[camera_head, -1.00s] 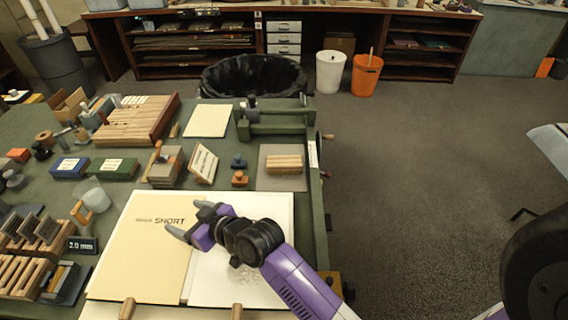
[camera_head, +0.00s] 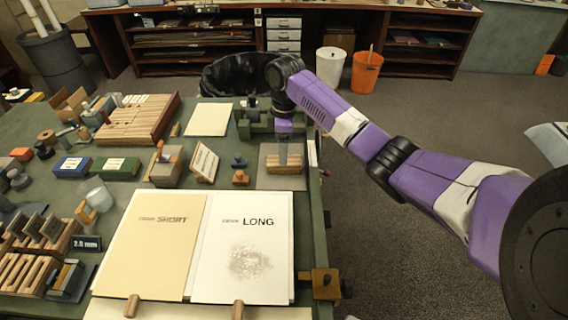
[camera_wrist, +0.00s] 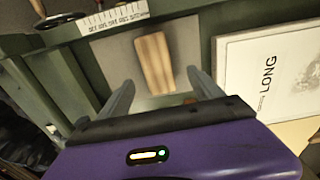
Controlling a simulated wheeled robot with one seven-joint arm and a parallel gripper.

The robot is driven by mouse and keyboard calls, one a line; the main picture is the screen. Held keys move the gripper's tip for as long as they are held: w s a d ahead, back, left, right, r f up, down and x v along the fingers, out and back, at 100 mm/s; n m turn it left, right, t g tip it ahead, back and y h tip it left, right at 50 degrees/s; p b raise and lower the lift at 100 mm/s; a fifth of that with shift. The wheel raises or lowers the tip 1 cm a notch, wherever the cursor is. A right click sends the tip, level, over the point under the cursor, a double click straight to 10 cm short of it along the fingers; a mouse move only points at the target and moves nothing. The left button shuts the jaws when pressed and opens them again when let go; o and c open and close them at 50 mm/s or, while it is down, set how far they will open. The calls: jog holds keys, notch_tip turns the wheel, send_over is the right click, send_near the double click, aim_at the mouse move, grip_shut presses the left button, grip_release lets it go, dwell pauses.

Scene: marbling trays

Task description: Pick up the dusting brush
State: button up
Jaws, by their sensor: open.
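A striped wooden block, which appears to be the dusting brush (camera_wrist: 153,62), lies on a grey pad (camera_wrist: 103,55). Its bristles are not visible. In the wrist view my gripper (camera_wrist: 162,88) is open and empty. Its fingers straddle the line of the brush, one on each side, and the brush lies a little beyond the tips. I see no contact.
Two sheets marked SHORT (camera_head: 152,250) and LONG (camera_head: 242,275) lie in front of the pad. Small blue (camera_head: 239,162) and orange (camera_head: 240,178) knobbed pieces stand to its left. A green frame-like fixture (camera_head: 280,127) stands just behind it.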

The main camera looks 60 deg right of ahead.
jog(key=shift+s+d+f, duration=0.15)
jog(key=shift+s+d, duration=0.05)
jog(key=shift+s, duration=0.2)
jog(key=shift+f, duration=0.9)
jog(key=f, duration=0.5)
jog(key=shift+w+d+f+p, duration=0.15)
jog(key=shift+w+f+p, duration=0.15)
jog(key=shift+w+p, duration=0.1)
jog(key=shift+c, duration=0.2)
jog(key=c, duration=1.4)
